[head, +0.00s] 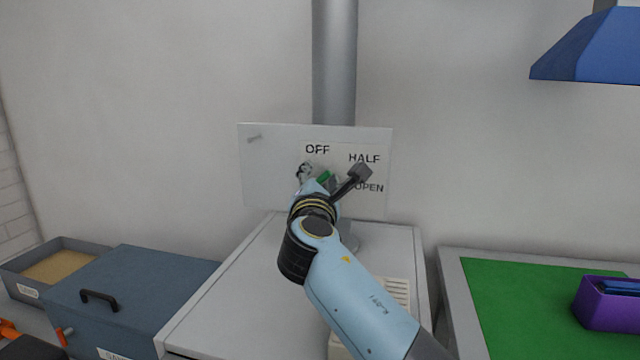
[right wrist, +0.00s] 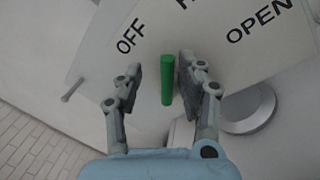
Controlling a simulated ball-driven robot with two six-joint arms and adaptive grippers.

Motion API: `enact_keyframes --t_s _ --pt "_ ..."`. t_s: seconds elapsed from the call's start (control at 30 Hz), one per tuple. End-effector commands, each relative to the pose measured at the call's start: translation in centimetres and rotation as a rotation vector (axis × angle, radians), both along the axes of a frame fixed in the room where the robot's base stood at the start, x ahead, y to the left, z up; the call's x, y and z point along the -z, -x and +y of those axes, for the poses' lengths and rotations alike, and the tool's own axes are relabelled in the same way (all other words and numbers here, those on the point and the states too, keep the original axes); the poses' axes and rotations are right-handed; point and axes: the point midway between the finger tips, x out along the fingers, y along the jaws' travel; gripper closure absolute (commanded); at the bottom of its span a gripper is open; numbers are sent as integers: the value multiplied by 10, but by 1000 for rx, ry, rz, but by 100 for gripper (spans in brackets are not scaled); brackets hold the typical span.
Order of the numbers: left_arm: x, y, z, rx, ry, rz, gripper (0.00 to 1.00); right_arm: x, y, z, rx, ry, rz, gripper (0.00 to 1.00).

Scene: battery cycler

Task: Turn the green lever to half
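The green lever (head: 325,178) is on a white panel (head: 270,185) with the labels OFF, HALF and OPEN. In the head view my arm hides most of the lever. The right wrist view shows the lever (right wrist: 167,80) as a green bar between the two fingers of my right gripper (right wrist: 160,76). The fingers are open, one on each side of it. The lever is closer to the right finger, with a wider gap to the left one. I cannot tell which label it points at. My left gripper is not in view.
A grey pipe (head: 335,60) rises behind the panel. A white cabinet (head: 235,300) stands below. A blue box with a black handle (head: 130,290) is at left. A green mat (head: 500,300) and a purple bin (head: 605,310) are at right. A blue hood (head: 590,50) hangs upper right.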

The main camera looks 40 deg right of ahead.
Motion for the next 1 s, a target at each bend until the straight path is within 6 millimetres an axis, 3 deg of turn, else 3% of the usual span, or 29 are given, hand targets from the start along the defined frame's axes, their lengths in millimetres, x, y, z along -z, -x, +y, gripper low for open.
enact_keyframes --t_s 0.43,0.8,1.0 --pt "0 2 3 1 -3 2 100 -2 1 0 2 -1 7 64" --pt "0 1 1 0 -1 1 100 -72 0 0 -1 -2 1 64" --pt "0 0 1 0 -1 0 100 -93 -1 1 -1 -3 5 64"
